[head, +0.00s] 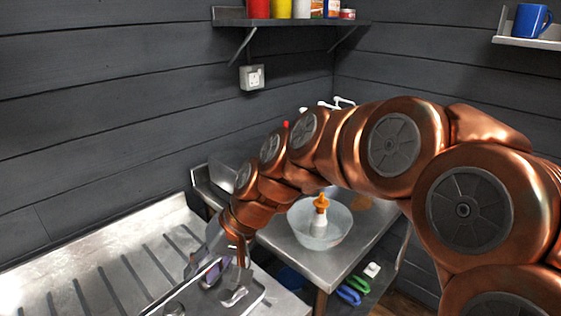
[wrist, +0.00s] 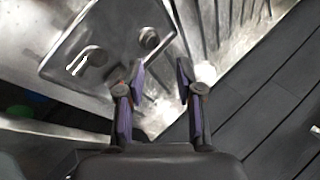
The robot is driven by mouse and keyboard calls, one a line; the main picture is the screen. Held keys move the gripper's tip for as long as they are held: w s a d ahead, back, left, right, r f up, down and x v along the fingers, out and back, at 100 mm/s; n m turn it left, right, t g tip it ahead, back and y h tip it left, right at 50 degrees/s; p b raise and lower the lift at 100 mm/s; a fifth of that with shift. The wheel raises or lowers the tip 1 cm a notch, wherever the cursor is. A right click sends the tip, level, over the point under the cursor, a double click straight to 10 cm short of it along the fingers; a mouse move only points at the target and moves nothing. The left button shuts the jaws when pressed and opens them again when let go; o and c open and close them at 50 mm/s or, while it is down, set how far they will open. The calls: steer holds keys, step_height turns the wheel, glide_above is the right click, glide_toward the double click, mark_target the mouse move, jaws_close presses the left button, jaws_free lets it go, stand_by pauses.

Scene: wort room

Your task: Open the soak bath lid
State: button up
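The soak bath lid (wrist: 118,28) is a shiny metal panel with rounded corners, set in the steel counter. In the head view the lid is at the bottom, partly hidden by my gripper (head: 222,270). In the wrist view my gripper (wrist: 160,72) is open, with a clear gap between its two fingers and nothing between them. The fingers appear near the lid's edge. I cannot tell whether they touch it. The lid appears to lie flat.
A ribbed steel drainboard (head: 105,270) lies to the left. A wall shelf (head: 285,22) carries several containers. A blue mug (head: 531,20) stands on another shelf.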

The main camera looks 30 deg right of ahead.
steer(key=w+d+r+m+t+b, duration=0.25)
steer(key=w+d+m+t, duration=0.2)
steer(key=w+d, duration=0.55)
steer(key=w+d+r+m+t+b, duration=0.25)
steer(key=w+d+m+t, duration=0.2)
steer(key=w+d, duration=0.6)
steer(key=d+m+t+h, duration=0.3)
steer(key=d+m, duration=0.1)
steer(key=d, duration=1.2)
steer(key=shift+p+x, duration=0.4)
steer(key=shift+x, duration=3.3)
steer(key=shift+f, duration=0.1)
jaws_close()
